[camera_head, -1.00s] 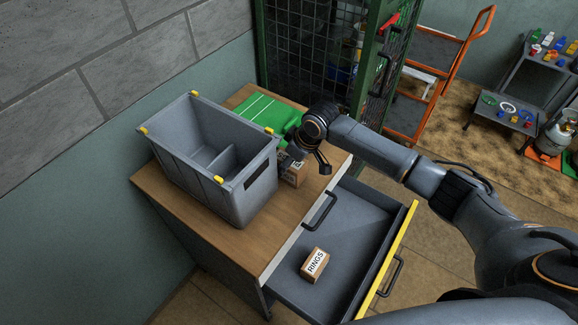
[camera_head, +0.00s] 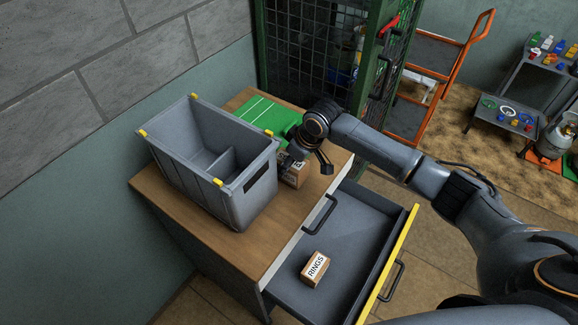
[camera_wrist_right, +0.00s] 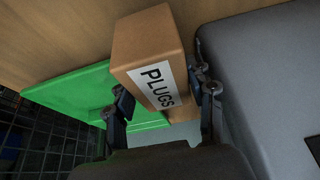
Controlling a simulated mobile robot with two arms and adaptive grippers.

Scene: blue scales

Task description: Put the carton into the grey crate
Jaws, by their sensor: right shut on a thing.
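The grey crate (camera_head: 255,202), with yellow corner pieces, stands upright on the wooden top of the drawer cabinet. A divider shows inside it, and I see no carton in it. My right gripper (camera_head: 304,168) is just right of the crate, pointing down. It is shut on a brown carton (camera_head: 293,178) labelled PLUGS, partly hidden by the fingers in the head view. In the right wrist view the carton (camera_wrist_right: 148,45) sits between the two fingers, and the crate wall (camera_wrist_right: 265,75) is close on the right. I cannot tell whether the carton touches the wooden top. My left gripper is out of view.
A second brown carton labelled RINGS (camera_head: 315,268) lies in the open drawer (camera_head: 350,222). A green mat or board (camera_head: 262,112) lies behind the crate. A green mesh cage (camera_head: 300,50) rises behind the cabinet. An orange cart (camera_head: 450,75) stands further back.

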